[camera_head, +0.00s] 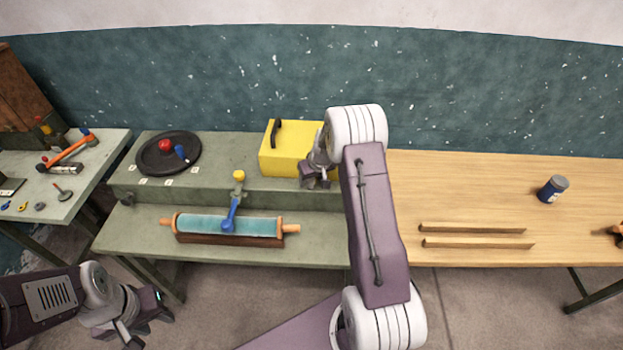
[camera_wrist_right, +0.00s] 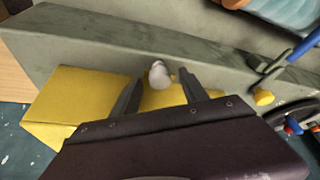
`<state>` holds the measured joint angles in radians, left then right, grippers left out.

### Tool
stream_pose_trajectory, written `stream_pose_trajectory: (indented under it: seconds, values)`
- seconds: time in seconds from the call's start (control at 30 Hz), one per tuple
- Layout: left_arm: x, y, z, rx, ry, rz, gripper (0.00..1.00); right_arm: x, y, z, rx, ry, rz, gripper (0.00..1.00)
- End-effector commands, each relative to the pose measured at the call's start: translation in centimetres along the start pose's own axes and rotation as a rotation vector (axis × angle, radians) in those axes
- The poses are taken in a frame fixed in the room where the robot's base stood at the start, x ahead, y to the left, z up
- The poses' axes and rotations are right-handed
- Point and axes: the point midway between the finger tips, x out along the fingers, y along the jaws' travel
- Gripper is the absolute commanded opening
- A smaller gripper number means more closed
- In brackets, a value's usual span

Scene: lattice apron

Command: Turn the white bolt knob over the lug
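A yellow box (camera_head: 284,156) with a black handle stands on the raised back ledge of the green bench in the head view. The white bolt knob (camera_wrist_right: 158,73) shows in the right wrist view at the box's face. My right gripper (camera_head: 316,183) is at the box's front right. Its two fingers (camera_wrist_right: 162,77) are open on either side of the knob, with gaps visible. The lug cannot be made out; the gripper and arm cover that part of the box in the head view. My left gripper (camera_head: 148,318) hangs low at the left, away from the bench; its finger gap is unclear.
A blue lever with a yellow knob (camera_head: 239,176) stands by a teal roller (camera_head: 200,224) in front of the ledge. A black round plate (camera_head: 168,153) lies left of the box. A wooden table (camera_head: 470,195) with two wooden strips and a blue can (camera_head: 552,189) is at right.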

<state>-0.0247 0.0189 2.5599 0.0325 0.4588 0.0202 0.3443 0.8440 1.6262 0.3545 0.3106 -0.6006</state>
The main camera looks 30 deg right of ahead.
Motion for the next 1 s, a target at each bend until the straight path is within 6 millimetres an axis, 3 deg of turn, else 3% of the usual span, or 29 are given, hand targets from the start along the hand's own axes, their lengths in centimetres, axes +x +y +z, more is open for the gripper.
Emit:
stream_pose_trajectory:
  seconds: [0.27,0.6,0.7,1.0]
  values:
    - [0.2,0.0,0.0,0.0,0.0,0.0,0.38,-0.8,0.0,-0.1,0.0,0.002,0.0,0.52]
    - [1.1,0.0,0.1,0.0,0.0,0.0,0.38,-7.4,0.0,-0.1,0.0,0.003,0.001,0.52]
    - [1.2,0.0,0.1,0.0,0.0,0.0,0.38,-8.6,0.0,0.0,0.0,0.001,0.0,0.52]
    - [1.1,0.0,0.1,0.0,0.0,0.0,0.38,-9.1,0.0,0.0,0.0,-0.001,0.0,0.52]
